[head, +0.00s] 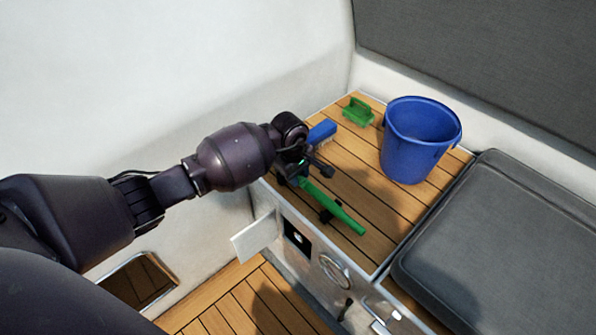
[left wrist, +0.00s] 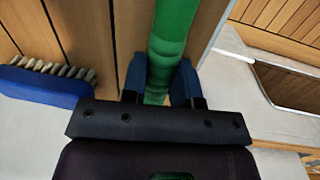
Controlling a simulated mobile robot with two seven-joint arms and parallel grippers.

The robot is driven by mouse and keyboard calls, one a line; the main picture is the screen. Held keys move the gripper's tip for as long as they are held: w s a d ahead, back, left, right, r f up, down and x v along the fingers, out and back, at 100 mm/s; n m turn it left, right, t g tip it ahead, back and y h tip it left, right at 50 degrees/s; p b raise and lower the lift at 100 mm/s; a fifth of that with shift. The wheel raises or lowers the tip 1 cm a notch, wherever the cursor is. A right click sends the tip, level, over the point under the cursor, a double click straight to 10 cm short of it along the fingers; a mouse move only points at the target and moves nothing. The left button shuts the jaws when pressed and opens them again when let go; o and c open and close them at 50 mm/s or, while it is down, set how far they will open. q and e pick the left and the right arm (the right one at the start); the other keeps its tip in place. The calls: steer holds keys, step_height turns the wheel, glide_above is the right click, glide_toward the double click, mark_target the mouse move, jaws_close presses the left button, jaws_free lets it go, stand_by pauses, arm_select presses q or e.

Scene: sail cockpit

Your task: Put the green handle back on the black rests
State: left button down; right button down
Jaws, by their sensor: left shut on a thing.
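The green handle (head: 336,207) is a long bar at the front left of the slatted wooden top. My left gripper (head: 297,179) is shut on its far-left end. In the left wrist view the green handle (left wrist: 174,35) runs between the two blue fingertips of my left gripper (left wrist: 158,82). One black rest (head: 326,214) shows beside the middle of the handle. I cannot tell whether the handle touches it or hangs just above it. A second rest cannot be made out; my gripper may hide it. My right gripper is not in view.
A blue brush (head: 322,131) lies behind my gripper, also in the left wrist view (left wrist: 42,86). A green brush (head: 358,111) and a blue bucket (head: 419,140) stand farther back. A grey cushion (head: 500,240) lies right. An open white flap (head: 254,237) juts out below the wooden top (head: 372,185).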

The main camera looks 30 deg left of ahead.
arm_select(q)
steer(key=shift+r, duration=0.1)
steer(key=c, duration=0.8)
jaws_free()
